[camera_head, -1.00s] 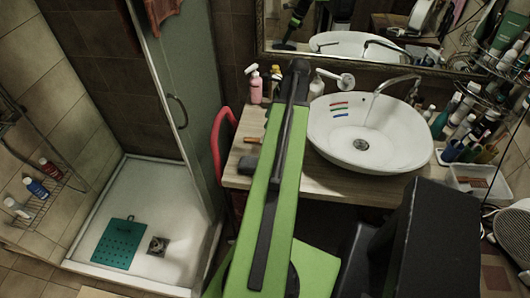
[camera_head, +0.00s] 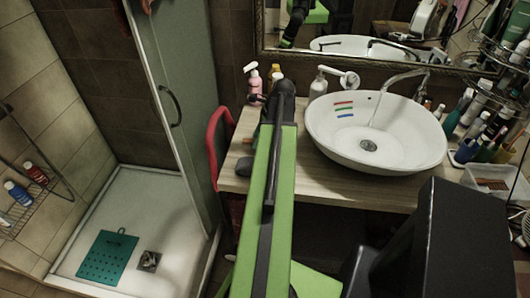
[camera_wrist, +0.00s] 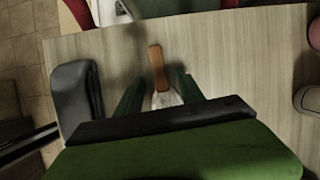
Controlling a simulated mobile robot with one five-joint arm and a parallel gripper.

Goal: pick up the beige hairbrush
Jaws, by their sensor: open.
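The hairbrush (camera_wrist: 157,68) lies on the wooden counter in the wrist view, with an orange-brown handle and a paler end. The pale end (camera_wrist: 164,99) is partly covered by my gripper. My gripper (camera_wrist: 160,78) is open, with one dark green finger on each side of the brush; I cannot tell how high the fingers are above the counter. In the head view, a small orange-brown piece (camera_head: 248,141) shows on the counter left of my arm, probably the brush handle. My arm hides the rest of it and the fingers.
A dark grey object (camera_wrist: 76,96) lies on the counter (camera_wrist: 235,50) left of my gripper. A white basin (camera_head: 400,160) stands right of my arm. A pink bottle (camera_head: 254,86) and a white dispenser (camera_head: 318,84) stand behind. A red chair (camera_head: 214,140) is at the left edge.

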